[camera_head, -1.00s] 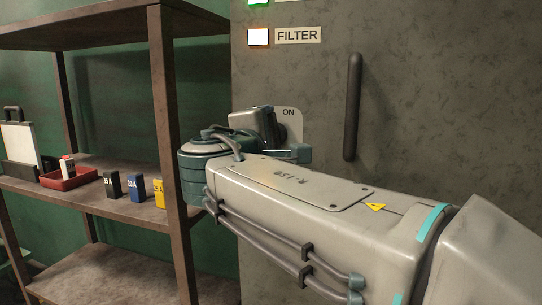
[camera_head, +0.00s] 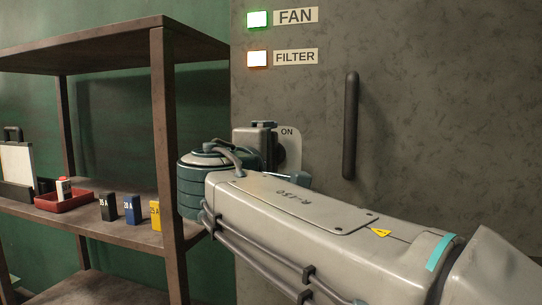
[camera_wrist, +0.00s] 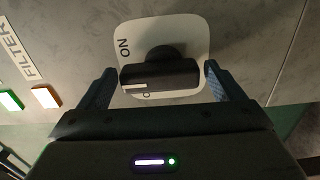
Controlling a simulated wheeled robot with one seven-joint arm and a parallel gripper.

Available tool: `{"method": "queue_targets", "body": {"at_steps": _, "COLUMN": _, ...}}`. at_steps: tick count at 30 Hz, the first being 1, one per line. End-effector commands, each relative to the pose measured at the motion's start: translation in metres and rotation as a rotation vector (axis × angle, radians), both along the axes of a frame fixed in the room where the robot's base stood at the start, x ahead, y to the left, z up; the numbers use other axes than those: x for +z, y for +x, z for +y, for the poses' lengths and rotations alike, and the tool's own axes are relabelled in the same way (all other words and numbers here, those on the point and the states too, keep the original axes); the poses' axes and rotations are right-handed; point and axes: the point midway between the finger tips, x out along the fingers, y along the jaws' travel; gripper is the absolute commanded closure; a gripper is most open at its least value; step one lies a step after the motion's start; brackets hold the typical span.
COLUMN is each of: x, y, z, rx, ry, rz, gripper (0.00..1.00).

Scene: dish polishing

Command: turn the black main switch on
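The black main switch (camera_wrist: 160,76) is a dark bar-shaped knob on a pale rounded plate (camera_wrist: 190,32) on the grey cabinet wall. In the wrist view a white mark shows near the bar's left end. "ON" stands at the plate's upper left, and part of another label shows below the bar. My gripper (camera_wrist: 160,82) is open, with one finger off each end of the bar. Small gaps seem to remain at both ends. In the head view my gripper (camera_head: 262,138) is at the plate, and the arm hides much of the switch.
A lit green FAN lamp (camera_head: 257,19) and an orange FILTER lamp (camera_head: 257,58) are above the switch. A dark vertical handle (camera_head: 350,125) is right of it. A shelf (camera_head: 130,232) at left holds black, blue and yellow blocks and a red tray (camera_head: 64,202).

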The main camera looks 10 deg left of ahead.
Motion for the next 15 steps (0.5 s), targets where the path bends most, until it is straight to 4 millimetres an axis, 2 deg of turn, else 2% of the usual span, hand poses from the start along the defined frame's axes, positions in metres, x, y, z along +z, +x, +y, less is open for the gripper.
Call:
{"method": "queue_targets", "body": {"at_steps": 10, "x": 0.001, "y": -0.002, "z": 0.000, "rx": 0.001, "ry": -0.002, "rz": -0.001, "gripper": 0.04}}
{"method": "queue_targets", "body": {"at_steps": 15, "x": 0.002, "y": -0.021, "z": 0.002, "rx": 0.003, "ry": -0.002, "rz": -0.002, "gripper": 0.04}}
